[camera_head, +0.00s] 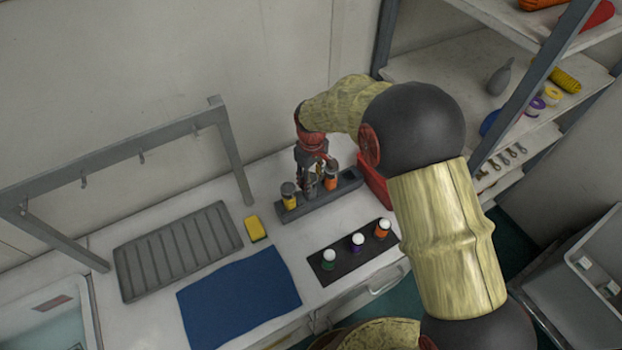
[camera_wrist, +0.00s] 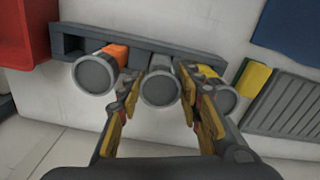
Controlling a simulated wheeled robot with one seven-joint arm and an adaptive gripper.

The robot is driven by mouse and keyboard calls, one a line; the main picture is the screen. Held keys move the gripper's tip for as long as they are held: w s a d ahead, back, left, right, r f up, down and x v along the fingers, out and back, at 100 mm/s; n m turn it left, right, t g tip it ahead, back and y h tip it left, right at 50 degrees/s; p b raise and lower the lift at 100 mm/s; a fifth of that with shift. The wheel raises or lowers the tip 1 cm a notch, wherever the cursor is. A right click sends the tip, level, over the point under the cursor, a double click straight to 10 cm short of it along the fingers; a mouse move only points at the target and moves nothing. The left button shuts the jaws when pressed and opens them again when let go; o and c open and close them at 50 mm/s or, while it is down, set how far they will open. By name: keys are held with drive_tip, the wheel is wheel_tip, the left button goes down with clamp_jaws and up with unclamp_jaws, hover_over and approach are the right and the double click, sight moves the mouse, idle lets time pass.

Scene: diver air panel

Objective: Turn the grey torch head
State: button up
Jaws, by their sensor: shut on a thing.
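The grey torch (camera_wrist: 160,86) stands in the middle of a dark rack (camera_wrist: 205,50), between an orange torch (camera_wrist: 98,72) and a yellow torch (camera_wrist: 222,92). Its round grey head faces the wrist camera. My gripper (camera_wrist: 161,78) has one finger on each side of the grey torch and is shut on it. In the head view my gripper (camera_head: 312,172) points down at the rack (camera_head: 320,196) from above and hides much of the grey torch. The yellow torch (camera_head: 289,198) and orange torch (camera_head: 331,181) stand on either side of it.
A red box (camera_head: 375,183) stands close at the rack's right end. A black strip (camera_head: 350,250) with three small lamp-like items lies in front. A yellow sponge (camera_head: 255,229), a blue cloth (camera_head: 240,296) and a grey ribbed tray (camera_head: 178,252) lie to the left.

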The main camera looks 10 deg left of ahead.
sight(312, 178)
drive_tip(key=shift+n, duration=1.5)
drive_tip(key=o, duration=1.2)
drive_tip(key=shift+w, duration=0.1)
drive_tip(key=shift+c, duration=0.2)
drive_tip(key=shift+r, duration=0.1)
wheel_tip(312, 178, up, 12)
